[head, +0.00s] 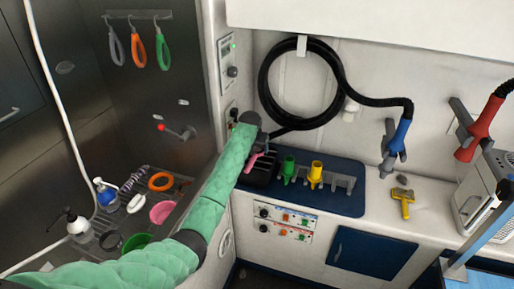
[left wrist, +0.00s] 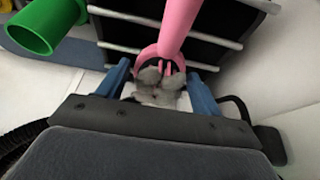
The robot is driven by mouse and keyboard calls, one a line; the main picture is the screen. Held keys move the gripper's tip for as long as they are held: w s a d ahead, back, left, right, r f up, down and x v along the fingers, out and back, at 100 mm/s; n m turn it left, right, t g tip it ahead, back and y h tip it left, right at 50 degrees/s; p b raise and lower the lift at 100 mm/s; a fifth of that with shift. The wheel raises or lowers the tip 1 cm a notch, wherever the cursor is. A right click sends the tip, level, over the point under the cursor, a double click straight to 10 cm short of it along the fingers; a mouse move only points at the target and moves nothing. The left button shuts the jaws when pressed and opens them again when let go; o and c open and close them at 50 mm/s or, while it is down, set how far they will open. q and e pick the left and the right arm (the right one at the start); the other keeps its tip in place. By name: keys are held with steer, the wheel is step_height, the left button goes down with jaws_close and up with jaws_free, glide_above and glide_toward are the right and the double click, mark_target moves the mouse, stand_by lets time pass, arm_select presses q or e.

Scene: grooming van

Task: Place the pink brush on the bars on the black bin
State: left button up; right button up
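The pink brush (head: 254,160) lies at the black bin (head: 258,175) on the blue counter mat. In the left wrist view the pink brush (left wrist: 178,28) crosses the light bars (left wrist: 215,38) over the dark bin, its round head toward me with grey fluff in it. My left gripper (left wrist: 160,74) has its two blue fingers apart, one on each side of the brush head, with narrow gaps showing. In the head view the gripper is mostly hidden at the end of my green-sleeved left arm. The brush's contact with the bars is hard to make out. My right gripper is not in view.
A yellow tool (head: 403,200) lies on the white counter. A coiled black hose (head: 270,85) hangs on the wall above.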

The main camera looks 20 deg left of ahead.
mark_target(257, 148)
arm_select(q)
steer(key=shift+o, duration=1)
steer(key=shift+r, duration=0.15)
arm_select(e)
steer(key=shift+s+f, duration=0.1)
arm_select(q)
steer(key=shift+s+r+b, duration=0.2)
steer(key=shift+r+b, duration=0.1)
steer(key=shift+r, duration=0.05)
steer(key=b+v, duration=0.1)
steer(key=v, duration=0.1)
steer(key=shift+s+r, duration=0.1)
steer(key=shift+r, duration=0.15)
steer(key=b+v, duration=0.2)
steer(key=v, duration=0.6)
steer(key=shift+r, duration=0.2)
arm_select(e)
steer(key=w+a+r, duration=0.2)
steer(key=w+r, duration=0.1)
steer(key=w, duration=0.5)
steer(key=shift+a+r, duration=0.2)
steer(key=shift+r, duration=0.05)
